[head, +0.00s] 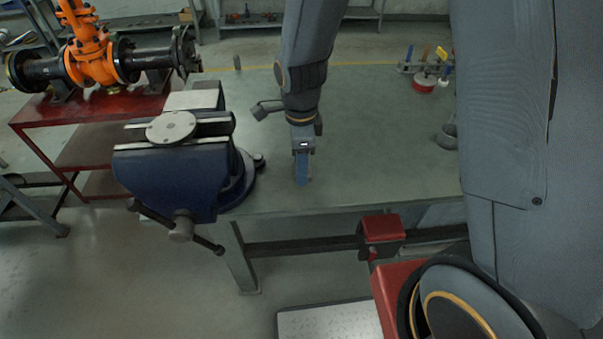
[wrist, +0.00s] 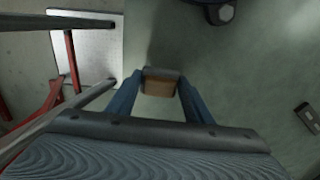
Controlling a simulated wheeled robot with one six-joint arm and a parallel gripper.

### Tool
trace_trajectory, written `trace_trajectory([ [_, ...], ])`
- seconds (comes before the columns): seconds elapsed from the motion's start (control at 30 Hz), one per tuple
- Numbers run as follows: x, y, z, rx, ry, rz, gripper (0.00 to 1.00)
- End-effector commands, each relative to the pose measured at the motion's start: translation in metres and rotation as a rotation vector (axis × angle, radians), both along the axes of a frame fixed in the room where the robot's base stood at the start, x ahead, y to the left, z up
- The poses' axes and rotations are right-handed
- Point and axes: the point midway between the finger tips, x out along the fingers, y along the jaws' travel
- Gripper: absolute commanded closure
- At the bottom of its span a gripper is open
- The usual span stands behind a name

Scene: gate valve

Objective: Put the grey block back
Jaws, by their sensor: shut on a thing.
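My gripper (head: 303,183) points down over the workbench near its front edge, right of the blue vise (head: 165,178). In the wrist view its two blue fingers (wrist: 160,88) are closed on a small block (wrist: 160,85). The block is grey along its far edge and brown on the face towards the camera. It sits between the fingertips; I cannot tell whether it touches the bench. In the head view the block is hidden or too small to make out.
The green workbench (head: 385,135) is mostly clear around my gripper. A round light disc (head: 171,127) lies on the vise. A small dark fitting (wrist: 308,116) shows at the wrist view's right edge. A grey cup (head: 447,137) and tool rack (head: 425,68) stand to the right.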

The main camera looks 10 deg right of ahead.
Motion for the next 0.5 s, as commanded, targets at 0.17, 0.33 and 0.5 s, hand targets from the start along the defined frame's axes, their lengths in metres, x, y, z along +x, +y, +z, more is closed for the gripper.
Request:
trace_trajectory([
  [0.17, -0.001, -0.001, -0.019, -0.002, 0.005, -0.001, 0.75],
  [0.33, 0.0, -0.002, -0.037, -0.001, 0.002, -0.003, 0.75],
  [0.5, 0.001, -0.002, -0.043, 0.0, 0.0, -0.003, 0.75],
])
